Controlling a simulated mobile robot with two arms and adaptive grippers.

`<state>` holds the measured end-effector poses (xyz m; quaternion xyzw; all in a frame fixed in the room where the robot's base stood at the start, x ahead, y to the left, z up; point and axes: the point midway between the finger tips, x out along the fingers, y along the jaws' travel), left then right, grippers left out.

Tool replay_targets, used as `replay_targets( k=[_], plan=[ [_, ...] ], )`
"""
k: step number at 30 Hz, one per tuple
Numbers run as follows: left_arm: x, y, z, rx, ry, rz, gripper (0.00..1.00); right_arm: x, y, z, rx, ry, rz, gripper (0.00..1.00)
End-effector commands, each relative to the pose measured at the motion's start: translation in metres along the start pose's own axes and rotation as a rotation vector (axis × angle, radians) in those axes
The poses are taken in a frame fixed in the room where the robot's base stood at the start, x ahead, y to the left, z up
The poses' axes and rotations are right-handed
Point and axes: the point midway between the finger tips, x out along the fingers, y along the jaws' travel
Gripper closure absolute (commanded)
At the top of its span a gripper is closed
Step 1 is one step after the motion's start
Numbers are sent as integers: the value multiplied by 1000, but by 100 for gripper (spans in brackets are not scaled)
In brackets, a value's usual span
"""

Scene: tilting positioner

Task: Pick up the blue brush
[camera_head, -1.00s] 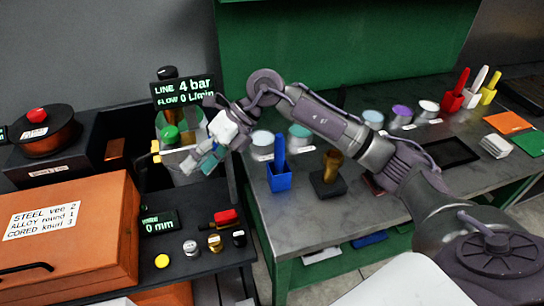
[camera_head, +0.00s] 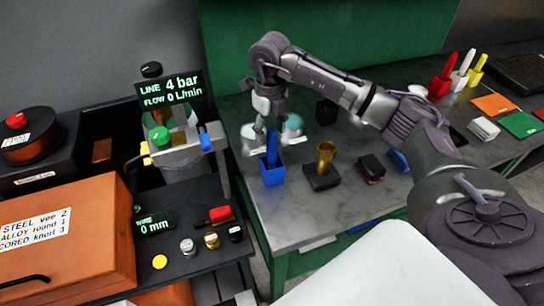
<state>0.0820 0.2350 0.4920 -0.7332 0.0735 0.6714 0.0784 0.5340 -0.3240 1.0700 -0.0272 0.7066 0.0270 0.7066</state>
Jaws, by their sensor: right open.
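The blue brush (camera_head: 272,150) stands upright in a blue block holder (camera_head: 272,175) on the grey bench, near its left front. My right gripper (camera_head: 267,135) points down over the brush from above. Its fingers are open and reach down to about the brush's upper part, which they partly cover. I cannot tell whether they touch it. My left gripper is not in view.
A brass cup on a black block (camera_head: 322,178) stands right of the holder. Round pale and teal-topped tins (camera_head: 293,124) stand close behind the gripper. Red, white and yellow brushes (camera_head: 440,82) stand at the back right. A valve unit (camera_head: 178,150) is on the left.

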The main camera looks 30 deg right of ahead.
Motion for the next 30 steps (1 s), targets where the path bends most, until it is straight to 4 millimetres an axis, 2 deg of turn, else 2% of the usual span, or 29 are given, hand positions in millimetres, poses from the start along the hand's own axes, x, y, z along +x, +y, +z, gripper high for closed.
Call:
replay_targets(
  k=[5,9,13,22,23,30],
  plan=[
    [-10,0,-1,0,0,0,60,11,0,-2,-1,4,0,43],
    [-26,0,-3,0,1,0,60,31,0,-8,-1,7,1,43],
    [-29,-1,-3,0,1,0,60,49,0,-6,0,3,1,43],
    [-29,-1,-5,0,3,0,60,57,0,-6,-1,0,1,43],
    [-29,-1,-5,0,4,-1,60,57,0,-6,-1,0,1,46],
    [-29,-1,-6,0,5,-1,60,56,0,-6,-2,0,2,86]
  ],
)
